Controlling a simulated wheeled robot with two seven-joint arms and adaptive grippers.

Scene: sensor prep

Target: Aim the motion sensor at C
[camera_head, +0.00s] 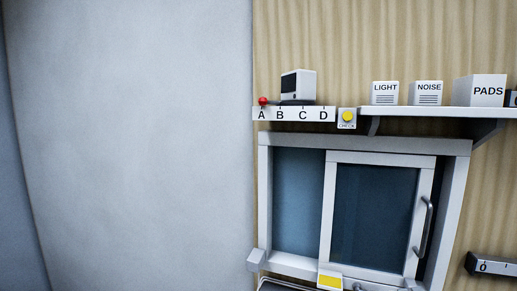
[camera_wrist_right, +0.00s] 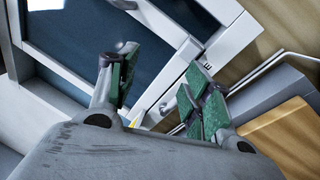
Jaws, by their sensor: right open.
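The motion sensor (camera_head: 304,86), a white box with a dark front, stands above a white strip lettered A, B, C, D (camera_head: 293,115) in the head view. A red ball (camera_head: 263,101) at the end of a dark lever beneath it sits above the letter A. A yellow button (camera_head: 347,117) marked CHECK is right of the D. My right gripper (camera_wrist_right: 160,88) shows only in the right wrist view, with its green-padded fingers spread and nothing between them. The sensor is not seen in that view. My left gripper is in neither view.
A white shelf (camera_head: 420,112) right of the button carries boxes marked LIGHT (camera_head: 385,92), NOISE (camera_head: 428,92) and PADS (camera_head: 486,90). Below is a framed sliding glass door (camera_head: 375,215) with a handle (camera_head: 424,228). A plain pale wall (camera_head: 140,140) fills the left.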

